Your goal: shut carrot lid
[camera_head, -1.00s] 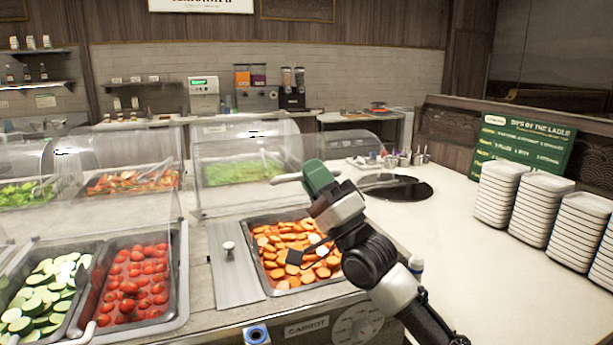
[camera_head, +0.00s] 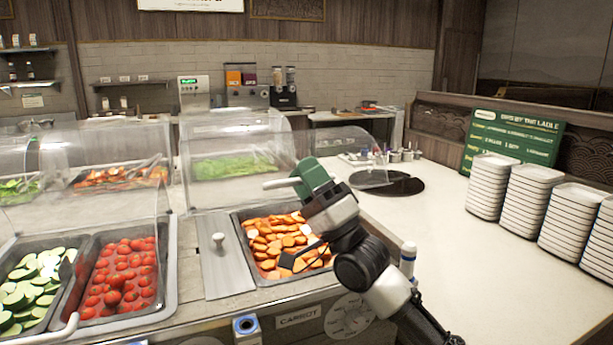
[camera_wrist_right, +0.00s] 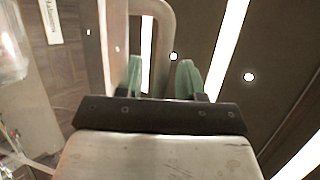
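The carrot well (camera_head: 262,282) holds orange carrot slices (camera_head: 285,240). A flat grey metal cover with a knob (camera_head: 222,262) lies on the counter along its left side. Above the well a pale bar handle (camera_head: 280,183) stands at my right gripper (camera_head: 306,176); it seems to belong to a raised clear lid (camera_head: 340,150), whose outline is faint. In the right wrist view the handle's bent tube (camera_wrist_right: 165,50) runs down between the green fingertips of my right gripper (camera_wrist_right: 160,80), which stand apart with gaps at both sides. My left gripper is out of view.
Cucumber and tomato wells (camera_head: 125,280) lie to the left under a clear cover. A lettuce well (camera_head: 235,168) is behind. Stacked white plates (camera_head: 492,187) and a green sign (camera_head: 510,135) stand at the right. A white-capped bottle (camera_head: 408,258) is beside my right arm.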

